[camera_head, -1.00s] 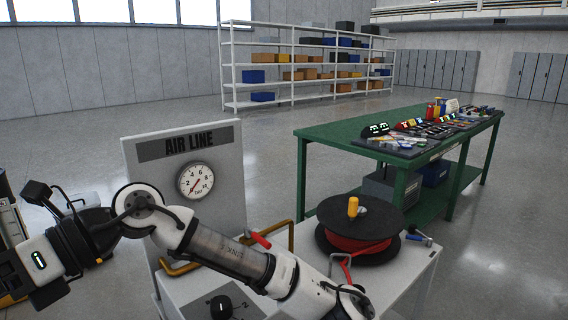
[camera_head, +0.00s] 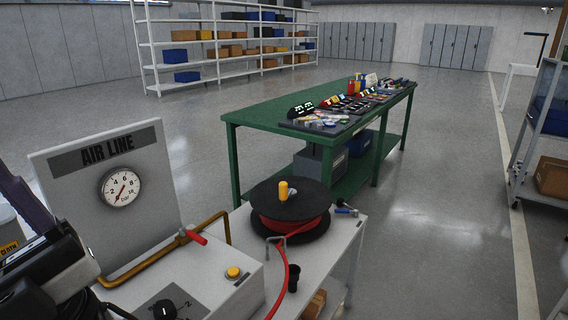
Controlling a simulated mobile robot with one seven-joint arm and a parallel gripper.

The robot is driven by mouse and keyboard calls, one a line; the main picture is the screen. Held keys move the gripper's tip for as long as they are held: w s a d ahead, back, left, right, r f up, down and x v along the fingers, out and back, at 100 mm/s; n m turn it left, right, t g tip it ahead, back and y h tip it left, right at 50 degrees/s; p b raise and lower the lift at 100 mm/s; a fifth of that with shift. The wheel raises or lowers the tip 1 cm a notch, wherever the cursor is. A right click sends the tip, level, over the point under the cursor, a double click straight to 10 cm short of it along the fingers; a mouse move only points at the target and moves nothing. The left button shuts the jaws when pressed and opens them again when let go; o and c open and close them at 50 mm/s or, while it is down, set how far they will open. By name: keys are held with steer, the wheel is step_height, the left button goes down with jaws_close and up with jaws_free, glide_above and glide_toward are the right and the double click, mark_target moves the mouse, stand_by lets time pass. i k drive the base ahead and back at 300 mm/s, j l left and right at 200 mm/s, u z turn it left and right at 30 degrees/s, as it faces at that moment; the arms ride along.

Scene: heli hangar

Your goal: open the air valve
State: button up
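The air line board (camera_head: 75,175) stands upright at the left with a round pressure gauge (camera_head: 121,187) on it. Below it a brass pipe (camera_head: 150,262) runs along the bench unit and bends up and over at its right end. The air valve's red lever (camera_head: 196,237) sits on this pipe, tilted down to the right. Nothing of mine touches it. Parts of my arm (camera_head: 50,262) fill the lower left corner, left of the valve. My gripper's fingers do not show.
A hose reel (camera_head: 290,210) with a red hose (camera_head: 283,270) stands right of the valve. A yellow button (camera_head: 233,272) and a black knob (camera_head: 164,309) are in front. A green workbench (camera_head: 265,113) with tools stands behind. Open floor lies to the right.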

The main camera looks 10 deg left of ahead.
mark_target(183, 232)
steer(key=i+l+u, duration=0.15)
steer(key=i+u, duration=0.2)
steer(key=i+l+u, duration=0.25)
steer(key=u, duration=0.15)
steer(key=i, duration=0.1)
